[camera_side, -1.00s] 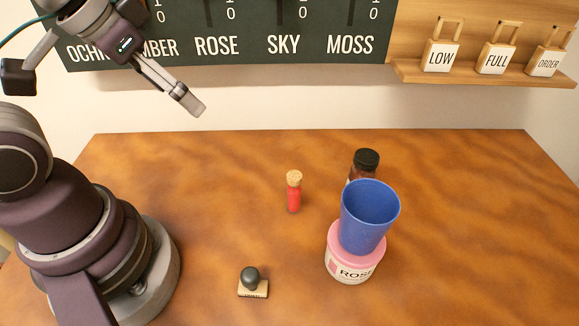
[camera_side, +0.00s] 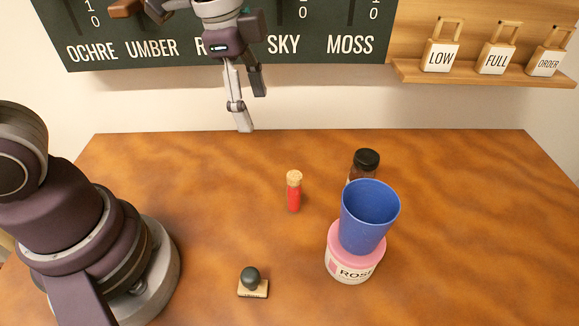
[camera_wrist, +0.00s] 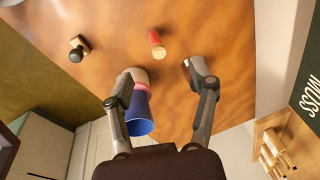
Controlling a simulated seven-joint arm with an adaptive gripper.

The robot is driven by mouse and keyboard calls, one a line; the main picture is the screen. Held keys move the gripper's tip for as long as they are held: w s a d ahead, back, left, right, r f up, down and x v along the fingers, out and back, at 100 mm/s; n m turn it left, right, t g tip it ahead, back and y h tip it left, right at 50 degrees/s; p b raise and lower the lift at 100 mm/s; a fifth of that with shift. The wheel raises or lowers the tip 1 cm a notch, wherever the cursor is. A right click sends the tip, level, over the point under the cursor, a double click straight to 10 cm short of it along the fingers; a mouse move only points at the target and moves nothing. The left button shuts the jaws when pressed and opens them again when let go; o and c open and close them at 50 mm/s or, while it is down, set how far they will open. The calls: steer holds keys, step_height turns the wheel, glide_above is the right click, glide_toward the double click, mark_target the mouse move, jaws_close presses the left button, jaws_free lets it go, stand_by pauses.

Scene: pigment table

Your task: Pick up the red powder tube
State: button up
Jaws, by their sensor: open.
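The red powder tube (camera_side: 294,193) stands upright on the table, a small red vial with a cork stopper. In the wrist view the tube (camera_wrist: 156,40) shows with its cork towards me, beyond and between the fingers. My gripper (camera_side: 254,112) is high above the back of the table, up and to the left of the tube in the side view, pointing down. In the wrist view my gripper (camera_wrist: 158,82) has its fingers spread with nothing held between them.
A blue cup (camera_side: 369,218) sits on a pink ROSE jar (camera_side: 350,270), right of the tube. A black-capped dark jar (camera_side: 366,161) stands behind, partly hidden. A stamp (camera_side: 252,281) lies at the front. A wall board (camera_side: 200,62) and shelf (camera_side: 484,74) are behind. The table's right side is clear.

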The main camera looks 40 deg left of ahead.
mark_target(294, 189)
steer(key=w+d+f+m, duration=0.1)
steer(key=f+m, duration=0.1)
steer(key=w+d+f+m+g, duration=0.1)
steer(key=d+f+m, duration=0.1)
steer(key=m, duration=0.1)
steer(key=w+d+f+m+g, duration=0.1)
steer(key=f+m, duration=0.1)
steer(key=shift+d+y, duration=0.25)
steer(key=shift+y, duration=0.05)
steer(key=f, duration=1)
steer(key=shift+w+a, duration=0.15)
steer(key=shift+w, duration=0.1)
jaws_close()
